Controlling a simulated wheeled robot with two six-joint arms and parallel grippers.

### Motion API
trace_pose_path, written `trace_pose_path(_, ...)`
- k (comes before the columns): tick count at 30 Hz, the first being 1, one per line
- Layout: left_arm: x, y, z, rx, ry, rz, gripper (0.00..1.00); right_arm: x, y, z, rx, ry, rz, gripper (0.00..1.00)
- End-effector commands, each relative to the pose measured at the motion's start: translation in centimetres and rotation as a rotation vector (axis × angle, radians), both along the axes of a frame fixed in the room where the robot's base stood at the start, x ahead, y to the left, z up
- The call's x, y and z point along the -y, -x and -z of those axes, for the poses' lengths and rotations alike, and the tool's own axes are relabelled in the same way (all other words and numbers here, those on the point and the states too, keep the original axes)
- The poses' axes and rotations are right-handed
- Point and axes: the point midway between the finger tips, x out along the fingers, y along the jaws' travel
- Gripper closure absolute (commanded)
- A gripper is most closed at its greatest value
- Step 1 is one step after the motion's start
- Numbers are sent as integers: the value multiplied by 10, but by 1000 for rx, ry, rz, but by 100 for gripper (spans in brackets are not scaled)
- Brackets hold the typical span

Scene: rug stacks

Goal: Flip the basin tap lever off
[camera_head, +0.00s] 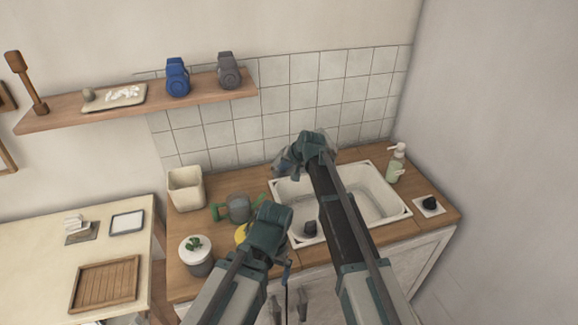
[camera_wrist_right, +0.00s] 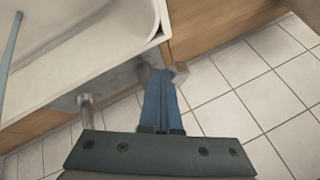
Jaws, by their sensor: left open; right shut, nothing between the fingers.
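The white basin (camera_head: 385,190) is set in the wooden counter. In the head view my right gripper (camera_head: 282,166) is at its back left edge and hides the tap. In the right wrist view the basin (camera_wrist_right: 90,40) fills the upper left. The grey metal tap (camera_wrist_right: 86,108) shows there, with a small lever-like part (camera_wrist_right: 180,71) beside the tips of my right gripper (camera_wrist_right: 160,78). The fingers are shut and empty, very close to that part; I cannot tell whether they touch it. My left gripper (camera_head: 287,268) is open, low in front of the counter, its fingers partly hidden.
A green-handled grey pot (camera_head: 238,208), a beige bin (camera_head: 186,189) and a potted plant (camera_head: 196,254) stand left of the basin. A soap bottle (camera_head: 396,163) stands at its right. A tiled wall (camera_head: 230,135) and shelf (camera_head: 140,100) are behind.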

Motion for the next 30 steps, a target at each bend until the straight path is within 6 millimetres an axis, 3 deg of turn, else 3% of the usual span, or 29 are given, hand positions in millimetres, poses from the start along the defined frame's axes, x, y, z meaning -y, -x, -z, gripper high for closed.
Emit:
trace_pose_path(4, 0, 0, 0, 0, 0, 0, 0, -10, 0, 0, 0, 0, -2, 100)
trace_pose_path(11, 0, 0, 0, 0, 0, 0, 0, -9, 0, 0, 0, 0, -2, 100)
trace_pose_path(30, 0, 0, 0, 0, 0, 0, 0, 6, -7, 0, 0, 1, -2, 100)
